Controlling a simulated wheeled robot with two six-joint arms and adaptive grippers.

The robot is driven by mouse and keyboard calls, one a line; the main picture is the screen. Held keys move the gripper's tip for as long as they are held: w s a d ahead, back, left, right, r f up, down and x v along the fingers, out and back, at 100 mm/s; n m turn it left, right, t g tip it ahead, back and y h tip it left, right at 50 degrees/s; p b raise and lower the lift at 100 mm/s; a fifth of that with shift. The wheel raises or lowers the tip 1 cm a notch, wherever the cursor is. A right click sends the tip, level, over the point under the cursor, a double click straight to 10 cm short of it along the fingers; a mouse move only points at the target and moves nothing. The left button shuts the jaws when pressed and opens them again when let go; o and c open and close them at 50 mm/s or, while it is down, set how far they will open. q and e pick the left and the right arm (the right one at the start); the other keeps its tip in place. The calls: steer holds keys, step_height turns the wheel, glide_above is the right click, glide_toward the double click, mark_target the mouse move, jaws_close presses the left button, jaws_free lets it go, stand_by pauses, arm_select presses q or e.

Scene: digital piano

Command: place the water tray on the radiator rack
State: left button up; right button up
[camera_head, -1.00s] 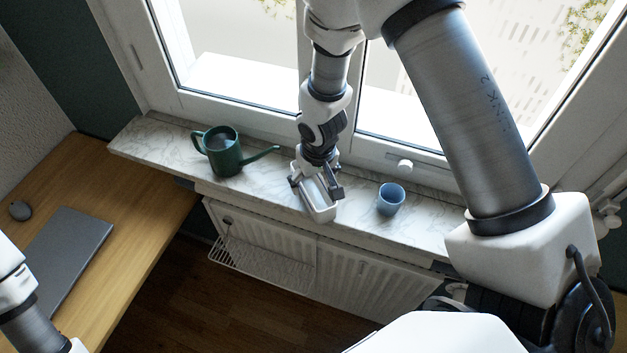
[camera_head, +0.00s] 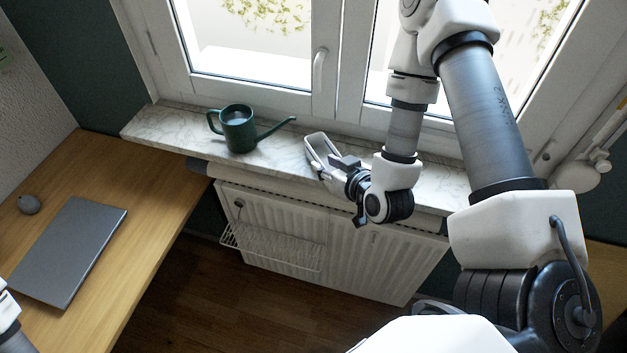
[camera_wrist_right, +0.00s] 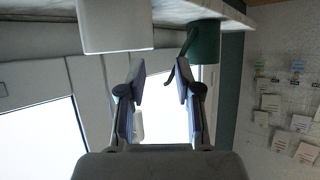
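The white water tray (camera_head: 318,150) stands on the marble sill, partly covered by my right gripper. In the right wrist view, which looks upside down, the tray (camera_wrist_right: 115,27) is a white block past the tip of the left-hand finger. My right gripper (camera_head: 338,168) is turned sideways beside the tray; its fingers (camera_wrist_right: 159,80) are apart, with no object clearly held between them. Contact with the tray cannot be told. The white wire radiator rack (camera_head: 270,248) hangs empty on the front of the radiator. My left gripper is out of view; part of that arm shows at the lower left.
A green watering can (camera_head: 240,132) stands on the sill (camera_head: 165,125) left of the tray. The white radiator (camera_head: 375,260) is below. A desk (camera_head: 150,235) with a grey laptop (camera_head: 70,250) and a mouse (camera_head: 29,204) is at left. Window frames stand behind the sill.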

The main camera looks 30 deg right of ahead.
mark_target(318, 154)
steer(key=shift+s+d+t+h, duration=0.25)
steer(key=shift+d+t+h, duration=0.05)
steer(key=shift+d, duration=0.05)
steer(key=shift+d+b+x, duration=0.2)
steer(key=shift+b+x, duration=0.8)
steer(key=shift+x, duration=0.15)
steer(key=p+x, duration=0.2)
steer(key=x, duration=0.3)
steer(key=shift+p, duration=0.3)
steer(key=shift+w+d+f, duration=0.1)
steer(key=shift+w+f, duration=0.1)
steer(key=shift+f, duration=0.05)
jaws_close()
